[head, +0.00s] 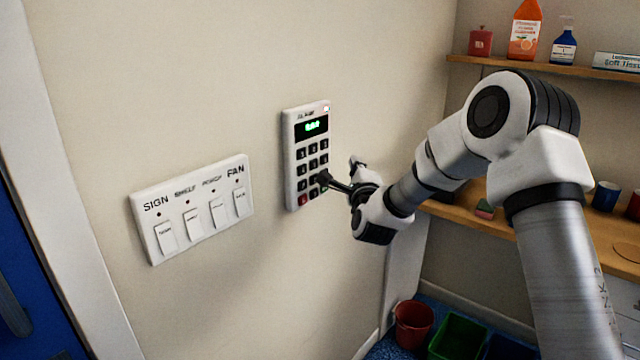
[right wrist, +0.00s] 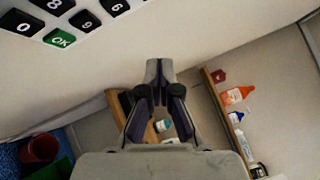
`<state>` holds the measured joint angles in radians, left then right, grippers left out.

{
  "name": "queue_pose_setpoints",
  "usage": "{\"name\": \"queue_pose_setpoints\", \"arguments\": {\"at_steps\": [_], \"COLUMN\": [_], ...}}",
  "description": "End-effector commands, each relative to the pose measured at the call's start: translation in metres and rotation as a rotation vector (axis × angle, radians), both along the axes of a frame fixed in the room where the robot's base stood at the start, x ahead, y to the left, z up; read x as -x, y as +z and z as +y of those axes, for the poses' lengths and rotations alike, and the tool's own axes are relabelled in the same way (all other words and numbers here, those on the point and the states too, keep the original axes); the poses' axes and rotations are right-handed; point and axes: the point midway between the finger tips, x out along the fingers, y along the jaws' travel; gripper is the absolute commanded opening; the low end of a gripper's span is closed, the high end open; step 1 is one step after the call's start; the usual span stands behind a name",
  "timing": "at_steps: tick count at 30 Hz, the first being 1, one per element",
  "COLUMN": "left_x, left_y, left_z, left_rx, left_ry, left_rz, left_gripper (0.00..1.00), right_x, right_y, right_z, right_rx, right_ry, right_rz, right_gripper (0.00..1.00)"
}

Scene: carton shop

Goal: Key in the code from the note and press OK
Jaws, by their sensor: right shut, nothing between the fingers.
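The keypad (head: 306,142) is a white wall box with a lit green display (head: 311,127), too small to read, and rows of black keys. My right gripper (head: 323,179) is shut and empty, its tips at the keypad's lower right keys in the head view. I cannot tell if they touch a key. In the right wrist view the shut fingertips (right wrist: 160,66) show below and right of the keypad's 0, 9 and 6 keys and the green OK key (right wrist: 60,39). No note with a code is visible. My left gripper is out of view.
A white switch panel (head: 196,207) with several rocker switches, labelled SIGN to FAN, is on the wall left of the keypad. Wooden shelves (head: 560,68) with bottles stand right. A red bin (head: 413,324) and green bin (head: 458,338) are on the floor below.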

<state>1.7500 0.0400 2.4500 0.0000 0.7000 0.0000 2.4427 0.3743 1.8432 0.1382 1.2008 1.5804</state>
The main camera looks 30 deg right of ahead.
Motion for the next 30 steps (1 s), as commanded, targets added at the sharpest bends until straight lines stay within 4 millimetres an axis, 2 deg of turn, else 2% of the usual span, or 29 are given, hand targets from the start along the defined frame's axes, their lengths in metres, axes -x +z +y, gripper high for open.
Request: {"name": "queue_pose_setpoints", "arguments": {"at_steps": [3,5,8,9,11,12,15,18,21,30], "left_x": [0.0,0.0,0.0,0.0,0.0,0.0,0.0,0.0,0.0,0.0], "left_y": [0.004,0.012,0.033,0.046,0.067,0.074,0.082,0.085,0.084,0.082], "left_z": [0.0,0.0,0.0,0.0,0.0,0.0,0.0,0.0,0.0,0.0], "left_rx": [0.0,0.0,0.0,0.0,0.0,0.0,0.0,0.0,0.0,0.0], "left_ry": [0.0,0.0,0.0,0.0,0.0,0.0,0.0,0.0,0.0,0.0], "left_rz": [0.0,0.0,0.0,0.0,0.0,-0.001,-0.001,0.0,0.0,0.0], "left_gripper": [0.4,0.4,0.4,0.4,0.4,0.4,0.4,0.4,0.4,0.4], "right_x": [0.008,0.013,0.021,0.025,0.034,0.038,0.044,0.047,0.049,0.047], "right_y": [0.015,0.018,0.009,0.0,-0.021,-0.038,-0.069,-0.086,-0.092,-0.093], "right_z": [0.001,0.003,0.009,0.013,0.019,0.022,0.026,0.027,0.026,0.027], "right_rx": [0.348,0.543,0.868,0.995,1.144,1.166,1.175,1.18,1.18,1.179], "right_ry": [-0.084,-0.138,-0.22,-0.245,-0.253,-0.235,-0.187,-0.165,-0.16,-0.162], "right_rz": [0.066,0.122,0.246,0.307,0.396,0.425,0.48,0.509,0.516,0.514], "right_gripper": [0.0,0.0,0.0,0.0,0.0,0.0,0.0,0.0,0.0,0.0]}}
